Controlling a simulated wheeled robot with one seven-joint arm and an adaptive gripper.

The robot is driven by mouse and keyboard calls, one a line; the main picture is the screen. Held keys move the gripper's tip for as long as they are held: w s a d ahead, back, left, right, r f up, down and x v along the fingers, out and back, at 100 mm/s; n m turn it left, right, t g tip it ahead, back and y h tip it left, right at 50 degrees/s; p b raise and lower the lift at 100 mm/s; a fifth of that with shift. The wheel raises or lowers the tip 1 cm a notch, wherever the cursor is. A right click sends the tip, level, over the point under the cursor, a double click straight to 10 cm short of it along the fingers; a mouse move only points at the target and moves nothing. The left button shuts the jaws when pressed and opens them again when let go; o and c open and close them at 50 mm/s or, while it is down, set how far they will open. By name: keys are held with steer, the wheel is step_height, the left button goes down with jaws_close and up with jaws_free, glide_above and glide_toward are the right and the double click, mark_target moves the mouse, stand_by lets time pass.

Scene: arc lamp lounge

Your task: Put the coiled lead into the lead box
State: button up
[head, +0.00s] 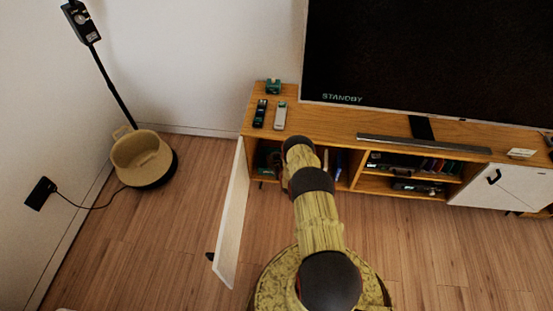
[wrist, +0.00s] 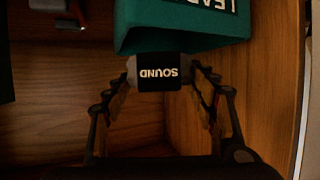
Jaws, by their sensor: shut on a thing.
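In the wrist view, a small black piece with grey ends and a white SOUND label (wrist: 158,84) sits between the fingertips of my gripper (wrist: 159,72). The gripper is shut on it; I take it for the coiled lead, though no loops show clearly. Just beyond it is a teal box (wrist: 185,28) with a partly cut-off label starting LEA, likely the lead box. The piece is right at the box's near edge; I cannot tell if they touch. In the head view my arm reaches into the cabinet's left compartment, hiding the gripper and box.
The cabinet (head: 350,130) has its left door (head: 232,215) swung open beside my arm. A wooden side wall (wrist: 272,70) is close on the right in the wrist view. Two remotes (head: 260,113) (head: 280,115) and a TV (head: 430,60) stand on top.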

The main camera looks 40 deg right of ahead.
steer(key=shift+f, duration=0.15)
steer(key=shift+f, duration=0.35)
steer(key=o, duration=1.2)
steer(key=shift+o, duration=0.5)
steer(key=shift+r, duration=0.15)
steer(key=shift+r, duration=0.35)
steer(key=p+v, duration=0.4)
steer(key=v, duration=0.8)
steer(key=shift+p, duration=0.4)
